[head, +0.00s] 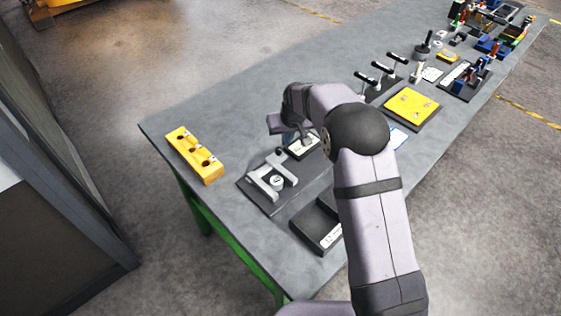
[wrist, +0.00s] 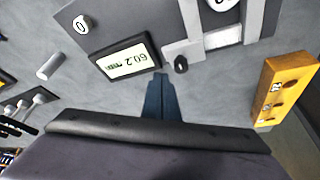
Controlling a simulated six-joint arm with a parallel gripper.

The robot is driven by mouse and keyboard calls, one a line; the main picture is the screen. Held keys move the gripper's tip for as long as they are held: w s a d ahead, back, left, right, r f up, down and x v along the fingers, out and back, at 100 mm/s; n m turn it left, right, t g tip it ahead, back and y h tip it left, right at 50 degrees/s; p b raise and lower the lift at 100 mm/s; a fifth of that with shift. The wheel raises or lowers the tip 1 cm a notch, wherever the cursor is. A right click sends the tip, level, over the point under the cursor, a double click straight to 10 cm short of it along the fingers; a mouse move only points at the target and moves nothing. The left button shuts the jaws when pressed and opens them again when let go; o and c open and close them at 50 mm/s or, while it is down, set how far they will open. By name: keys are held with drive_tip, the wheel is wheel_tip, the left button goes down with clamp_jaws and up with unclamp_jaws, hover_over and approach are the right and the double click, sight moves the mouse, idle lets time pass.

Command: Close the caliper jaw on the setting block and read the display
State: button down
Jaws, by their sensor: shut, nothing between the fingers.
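The caliper (head: 254,176) is a pale grey device with two parallel arms on a dark plate near the table's left end. A round pale piece (head: 277,183) sits between its arms and may be the setting block; its top edge shows in the wrist view (wrist: 222,3). A black knob (wrist: 181,64) stands on the caliper. The display (wrist: 127,62) appears upside down in the wrist view and seems to read 60.2 mm. My gripper (wrist: 160,80) is shut and empty, its tips just below the display and knob in that view. I cannot tell whether the jaw touches the piece.
A round button marked 0 (wrist: 82,24) is beside the display. A yellow block with holes (head: 195,155) lies left of the caliper. A black tray (head: 317,222) is in front. Levers (head: 376,72) and a yellow plate (head: 411,108) stand farther right. Bare table lies behind the caliper.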

sight(280, 149)
drive_tip(key=shift+f+b, duration=1)
drive_tip(key=shift+f, duration=0.6)
drive_tip(key=shift+s+a+f, duration=0.1)
drive_tip(key=shift+s+a, duration=0.7)
drive_tip(key=shift+s+a+f, duration=0.1)
drive_tip(key=shift+s+f, duration=0.05)
drive_tip(key=shift+s, duration=0.05)
idle(1.4)
drive_tip(key=shift+r, duration=0.2)
